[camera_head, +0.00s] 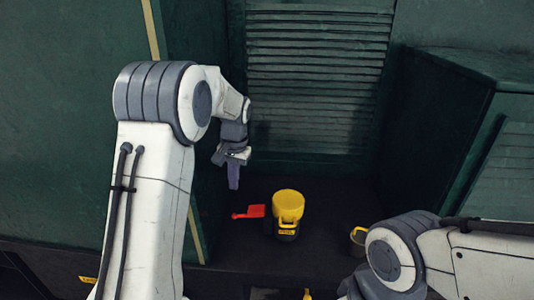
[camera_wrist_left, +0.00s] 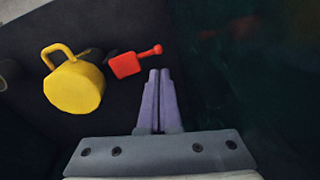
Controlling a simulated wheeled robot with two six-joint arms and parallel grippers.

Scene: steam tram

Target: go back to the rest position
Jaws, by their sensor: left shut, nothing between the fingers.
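My left gripper (camera_head: 233,178) is shut and empty. It points down above the dark surface, left of the yellow container and above the red scoop. In the left wrist view its two purple fingers (camera_wrist_left: 159,80) lie together with nothing between them. My right arm comes in from the lower right of the head view; its gripper does not show clearly there.
A yellow container with a handle (camera_head: 288,204) stands on the dark floor (camera_head: 335,200). It also shows in the left wrist view (camera_wrist_left: 75,88). A red scoop (camera_head: 249,212) lies beside it. Another yellow-rimmed container (camera_head: 358,238) is near my right arm. Green walls and a louvred panel (camera_head: 318,80) close the back.

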